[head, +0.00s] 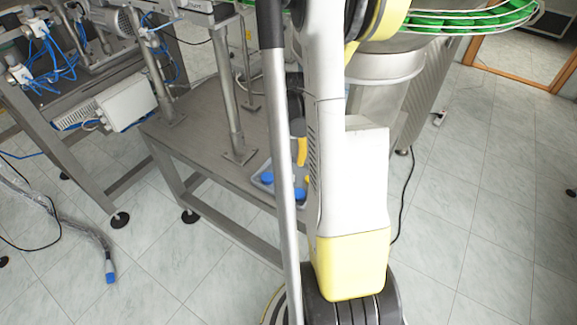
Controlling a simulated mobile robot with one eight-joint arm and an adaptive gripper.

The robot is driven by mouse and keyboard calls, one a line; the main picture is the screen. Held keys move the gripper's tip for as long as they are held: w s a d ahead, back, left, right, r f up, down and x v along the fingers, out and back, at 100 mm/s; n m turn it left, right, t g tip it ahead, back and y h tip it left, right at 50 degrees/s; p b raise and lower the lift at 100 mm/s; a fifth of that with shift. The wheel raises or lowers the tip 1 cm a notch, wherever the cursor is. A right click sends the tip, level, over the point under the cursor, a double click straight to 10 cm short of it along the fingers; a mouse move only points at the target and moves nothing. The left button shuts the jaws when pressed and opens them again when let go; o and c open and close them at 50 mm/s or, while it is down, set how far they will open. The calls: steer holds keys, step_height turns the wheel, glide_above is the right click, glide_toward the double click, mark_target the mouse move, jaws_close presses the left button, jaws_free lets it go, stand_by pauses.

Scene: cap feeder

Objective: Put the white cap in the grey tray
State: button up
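I see no white cap in this view. My arm's white and yellow links fill the middle of the picture. A dark and yellow part (302,151) shows just above the tray, partly hidden; I cannot tell what it is. My gripper's fingers are not visible.
The grey metal bench (190,137) carries upright posts. A white box with blue cables (127,101) sits on a frame at left. A large metal drum (378,90) stands behind my arm, with a green track (440,20) above. Tiled floor at right is mostly clear.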

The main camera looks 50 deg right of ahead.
steer(key=shift+r+p, duration=0.5)
steer(key=shift+r, duration=1.35)
steer(key=w+a+r+n+t+h, duration=0.1)
steer(key=w+a+r+n+t, duration=0.15)
steer(key=a+r, duration=0.65)
steer(key=w+a+r+n+t, duration=0.15)
steer(key=a+r+n, duration=0.3)
steer(key=a, duration=0.75)
steer(key=s+a+r+n+t+y, duration=0.1)
steer(key=s+a+r+n+t, duration=0.2)
steer(key=a, duration=0.7)
steer(key=shift+s+r, duration=0.35)
steer(key=shift+s, duration=0.45)
steer(key=shift+d, duration=0.15)
